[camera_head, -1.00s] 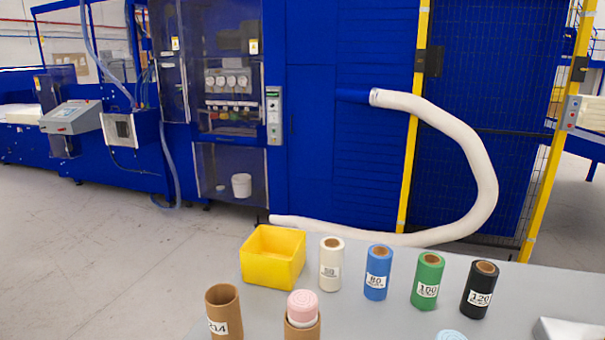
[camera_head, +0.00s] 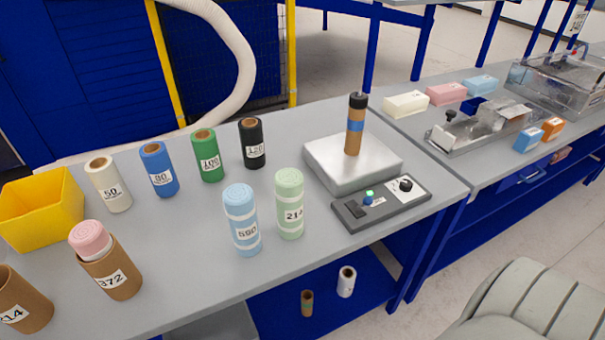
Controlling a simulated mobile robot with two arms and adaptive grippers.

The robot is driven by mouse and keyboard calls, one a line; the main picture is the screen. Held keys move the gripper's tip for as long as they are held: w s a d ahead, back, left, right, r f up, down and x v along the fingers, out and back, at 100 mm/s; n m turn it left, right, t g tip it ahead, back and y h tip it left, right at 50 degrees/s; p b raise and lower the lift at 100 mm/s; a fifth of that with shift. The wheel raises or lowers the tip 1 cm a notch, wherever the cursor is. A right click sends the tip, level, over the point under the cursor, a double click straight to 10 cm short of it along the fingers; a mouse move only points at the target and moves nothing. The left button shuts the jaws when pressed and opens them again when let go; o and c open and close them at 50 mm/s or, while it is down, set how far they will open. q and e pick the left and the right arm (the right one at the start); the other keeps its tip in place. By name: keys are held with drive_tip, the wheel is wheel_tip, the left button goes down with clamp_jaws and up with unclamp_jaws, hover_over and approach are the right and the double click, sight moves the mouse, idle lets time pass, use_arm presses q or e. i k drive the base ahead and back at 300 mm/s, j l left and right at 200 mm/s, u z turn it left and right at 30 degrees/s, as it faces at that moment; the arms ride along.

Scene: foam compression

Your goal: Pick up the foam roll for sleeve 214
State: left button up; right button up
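The green foam roll (camera_head: 289,205) with a label reading 214 stands upright on the grey table. A light blue foam roll (camera_head: 242,222), its label apparently 550, stands just left of it. The brown cardboard sleeve marked 214 (camera_head: 22,300) is at the lower left, cut by the picture edge. To its right a brown sleeve marked 372 (camera_head: 115,274) has a pink foam roll (camera_head: 90,240) sticking out of its top. Neither of my grippers is in view.
A yellow bin (camera_head: 42,215) and white (camera_head: 108,184), blue (camera_head: 158,170), green (camera_head: 208,155) and black (camera_head: 252,145) rolls stand behind. A metal block with a brown post (camera_head: 355,130) and a control box (camera_head: 382,205) are right of the foam rolls. A grey ribbed object (camera_head: 525,305) is at lower right.

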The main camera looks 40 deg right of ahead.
sight(289, 182)
drive_tip(key=z, duration=0.95)
